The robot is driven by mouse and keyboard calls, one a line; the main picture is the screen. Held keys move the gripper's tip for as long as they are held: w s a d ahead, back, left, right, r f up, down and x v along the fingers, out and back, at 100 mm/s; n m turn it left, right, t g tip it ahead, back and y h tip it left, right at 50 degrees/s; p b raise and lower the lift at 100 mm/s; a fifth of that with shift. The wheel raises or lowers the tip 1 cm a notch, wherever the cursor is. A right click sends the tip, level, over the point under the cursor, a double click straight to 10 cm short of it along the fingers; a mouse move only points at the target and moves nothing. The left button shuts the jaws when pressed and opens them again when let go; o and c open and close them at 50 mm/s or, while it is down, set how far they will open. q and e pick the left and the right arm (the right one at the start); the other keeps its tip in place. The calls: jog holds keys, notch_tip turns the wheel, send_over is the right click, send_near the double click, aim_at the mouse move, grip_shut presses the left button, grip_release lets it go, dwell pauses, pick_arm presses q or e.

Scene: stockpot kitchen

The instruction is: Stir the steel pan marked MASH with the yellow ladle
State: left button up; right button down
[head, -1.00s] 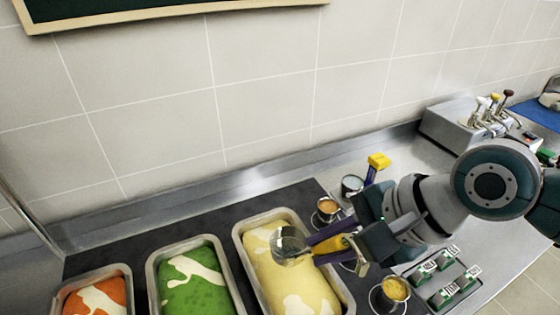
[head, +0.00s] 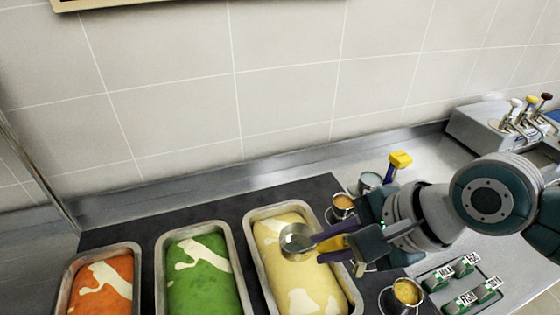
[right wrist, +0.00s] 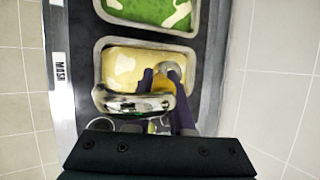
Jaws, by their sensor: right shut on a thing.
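The steel pan (head: 351,290) with pale yellow mash stands at the right of a row of pans. In the right wrist view the same pan (right wrist: 98,62) has a MASH label beside it. The yellow ladle (head: 333,243) is gripped by its yellow part between the purple fingers of my right gripper (head: 325,247). Its steel bowl (head: 297,238) is over the upper middle of the pan, at or close to the mash; contact is hard to judge. The wrist view shows the yellow part (right wrist: 163,83) between the fingers. My left gripper is out of view.
Pans of green (head: 200,285) and orange food (head: 100,285) stand left. Small steel pots (head: 405,292) and a yellow-topped utensil (head: 400,159) stand right, close to my arm. A tiled wall (head: 180,120) rises behind. Green labelled blocks (head: 463,268) lie at right.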

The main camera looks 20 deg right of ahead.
notch_tip(320, 180, down, 9)
jog(key=b, duration=0.6)
jog(key=shift+a, duration=0.1)
dwell(0.6)
